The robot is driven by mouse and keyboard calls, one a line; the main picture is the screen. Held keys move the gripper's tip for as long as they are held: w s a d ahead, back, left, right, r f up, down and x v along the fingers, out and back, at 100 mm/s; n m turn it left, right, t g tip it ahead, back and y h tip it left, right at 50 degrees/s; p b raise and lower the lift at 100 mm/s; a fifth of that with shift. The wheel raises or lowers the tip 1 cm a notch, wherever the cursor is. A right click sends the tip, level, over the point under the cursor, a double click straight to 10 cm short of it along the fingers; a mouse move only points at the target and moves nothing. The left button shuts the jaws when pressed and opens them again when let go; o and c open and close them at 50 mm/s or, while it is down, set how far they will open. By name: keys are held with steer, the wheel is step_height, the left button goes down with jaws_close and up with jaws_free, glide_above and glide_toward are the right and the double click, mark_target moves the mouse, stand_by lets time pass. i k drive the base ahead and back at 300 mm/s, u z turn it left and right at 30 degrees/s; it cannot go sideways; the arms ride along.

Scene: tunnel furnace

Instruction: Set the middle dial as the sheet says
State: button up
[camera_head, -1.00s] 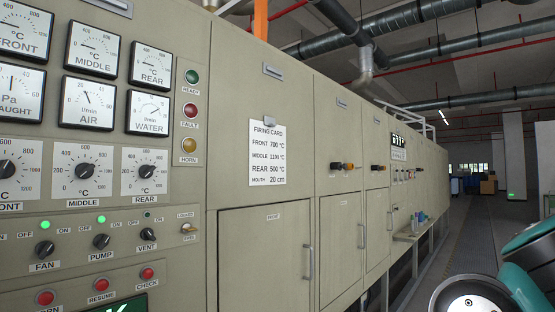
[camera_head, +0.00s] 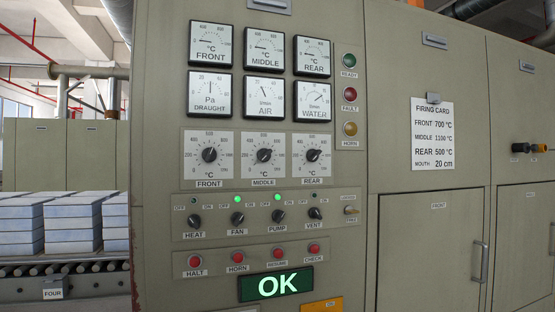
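The firing card (camera_head: 433,134), a white sheet on the panel to the right, reads FRONT 700 °C, MIDDLE 1100 °C, REAR 500 °C, MOUTH 20 cm. The middle dial (camera_head: 264,155) is a black knob on a white scale plate, between the front dial (camera_head: 209,155) and the rear dial (camera_head: 313,155). Its exact setting is too small to read. The middle gauge (camera_head: 264,49) above shows its needle low on the left. My gripper is not in view.
Below the dials are the heat, fan, pump and vent switches (camera_head: 278,216), with green lamps lit at fan and pump. A LOCKED/FREE lever (camera_head: 351,210) is to their right. Red buttons (camera_head: 314,250) sit above a green OK display (camera_head: 275,285). Stacked blocks (camera_head: 100,222) lie on rollers at left.

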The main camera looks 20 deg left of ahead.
mark_target(264, 155)
steer(key=z, duration=0.4)
steer(key=k, duration=0.5)
steer(key=z, duration=0.75)
steer(key=i, duration=0.25)
steer(key=u, duration=0.95)
steer(key=i, duration=0.85)
steer(key=u, duration=0.95)
